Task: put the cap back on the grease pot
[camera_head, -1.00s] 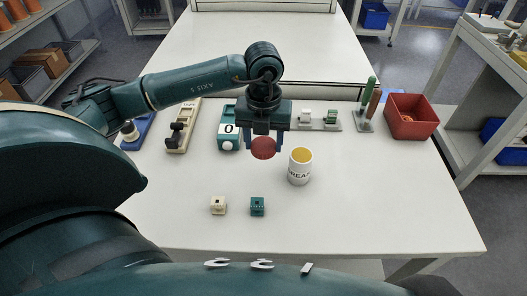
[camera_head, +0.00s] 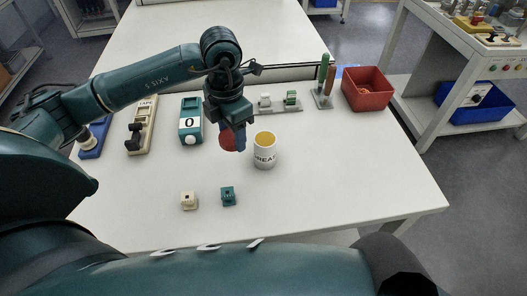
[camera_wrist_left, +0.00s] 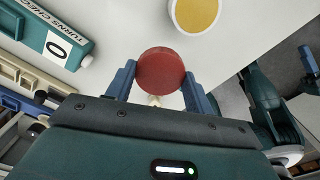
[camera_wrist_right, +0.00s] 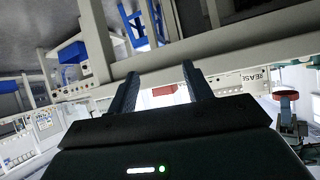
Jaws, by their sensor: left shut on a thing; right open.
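The grease pot (camera_head: 264,155) is a white cup with dark lettering and yellow grease at its open top. It stands upright on the table, and its yellow top also shows in the left wrist view (camera_wrist_left: 195,12). My left gripper (camera_head: 232,138) points down and is shut on the round red cap (camera_head: 226,140), just left of the pot and apart from it. The left wrist view shows the cap (camera_wrist_left: 161,70) between both fingers. My right gripper (camera_wrist_right: 160,88) is open and empty, seen only in its own wrist view, away from the pot.
A teal counter box (camera_head: 191,125) reading 0 and a beige switch strip (camera_head: 140,130) stand left. Beige (camera_head: 189,201) and teal (camera_head: 228,196) blocks lie in front. A grey connector plate (camera_head: 279,107), a tool stand (camera_head: 323,98) and a red bin (camera_head: 367,90) stand behind. The right front is clear.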

